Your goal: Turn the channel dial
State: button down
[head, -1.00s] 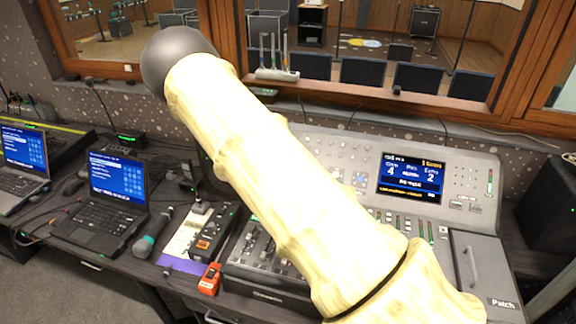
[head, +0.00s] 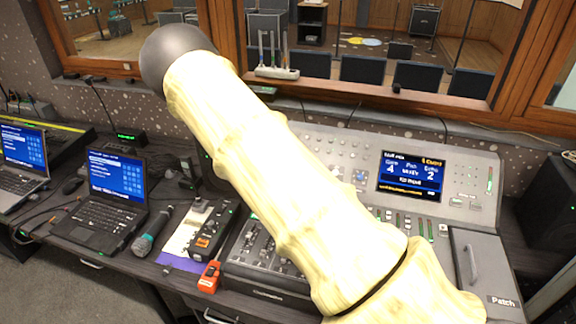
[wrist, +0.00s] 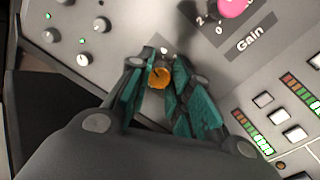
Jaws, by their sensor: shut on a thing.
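An orange dial (wrist: 158,77) sits on the grey console panel in the wrist view. Its label is hidden, so I cannot read whether it is the channel dial. My gripper (wrist: 161,66) has its teal-padded fingers on either side of the orange dial and is shut on it. A pink dial (wrist: 232,7) marked Gain, with numbers around it, is just beyond to the upper right. In the head view my arm covers the dials and my gripper. The console screen (head: 410,175) shows a 4 on its left and a 2 on its right; the middle text is too small to read surely.
Small knobs (wrist: 83,58) lie to the left on the panel. Buttons (wrist: 278,117) and level meters are at right. In the head view, a Patch cover (head: 480,265) with a handle, an orange device (head: 209,277), a microphone (head: 152,232) and laptops (head: 105,200) share the desk.

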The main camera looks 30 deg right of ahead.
jog(key=m+b, duration=0.2)
jog(key=b, duration=0.1)
jog(key=shift+a+f+m, duration=0.1)
jog(key=shift+f+m, duration=0.15)
jog(key=shift+m, duration=0.05)
jog(key=m+b, duration=0.2)
jog(key=shift+w+m, duration=0.1)
jog(key=shift+m, duration=0.3)
jog(key=m+b, duration=0.4)
jog(key=m, duration=0.2)
jog(key=shift+r+g, duration=0.2)
jog(key=shift+g, duration=0.2)
jog(key=m+b, duration=0.2)
jog(key=m, duration=0.5)
jog(key=shift+w+r+b, duration=0.1)
jog(key=shift+r+b, duration=0.05)
jog(key=shift+b, duration=0.2)
jog(key=m, duration=0.5)
jog(key=shift+r+b, duration=0.2)
jog(key=shift+b, duration=0.15)
jog(key=shift+m, duration=0.4)
jog(key=shift+d, duration=0.2)
jog(key=c, duration=1.5)
grip_release()
jog(key=shift+o, duration=1.2)
jog(key=shift+f, duration=0.1)
